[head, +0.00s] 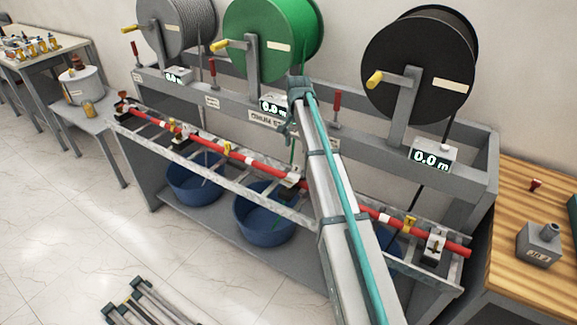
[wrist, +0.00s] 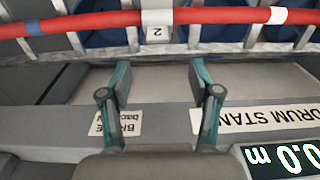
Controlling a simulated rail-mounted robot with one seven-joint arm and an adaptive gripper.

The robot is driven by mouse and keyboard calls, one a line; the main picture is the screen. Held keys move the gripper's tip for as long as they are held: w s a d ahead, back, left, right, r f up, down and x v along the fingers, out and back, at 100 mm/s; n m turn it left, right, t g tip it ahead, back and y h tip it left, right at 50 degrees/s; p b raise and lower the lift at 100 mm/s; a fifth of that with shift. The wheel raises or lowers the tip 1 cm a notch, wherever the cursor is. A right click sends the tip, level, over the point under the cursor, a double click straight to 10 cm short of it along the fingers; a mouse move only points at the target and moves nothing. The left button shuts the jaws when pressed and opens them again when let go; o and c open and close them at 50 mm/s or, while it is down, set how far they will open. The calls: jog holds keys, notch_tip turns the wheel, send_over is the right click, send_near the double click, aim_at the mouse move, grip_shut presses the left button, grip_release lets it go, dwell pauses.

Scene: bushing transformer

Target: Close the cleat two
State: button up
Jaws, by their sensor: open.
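The cleat marked "2" shows in the wrist view (wrist: 157,31) as a pale block on the rail, at the top middle. A red cable (wrist: 220,15) runs across it. Whether its clamp part is open or closed is too small to tell. In the head view my arm largely hides the gripper.
Grey, green (head: 270,40) and black (head: 420,65) drums stand above the rail. Their beam carries red levers, signs and displays. Another cleat (head: 435,246) stands at the right end. Blue tubs (head: 262,222) sit below. A wooden bench (head: 535,190) is at right.

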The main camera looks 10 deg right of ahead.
aim_at(297, 165)
notch_tip(297, 165, down, 11)
jog(key=p, duration=0.3)
jog(key=shift+s+d+r, duration=0.1)
jog(key=shift+d+r, duration=0.05)
jog(key=shift+r, duration=0.05)
grip_shut()
dwell(0.4)
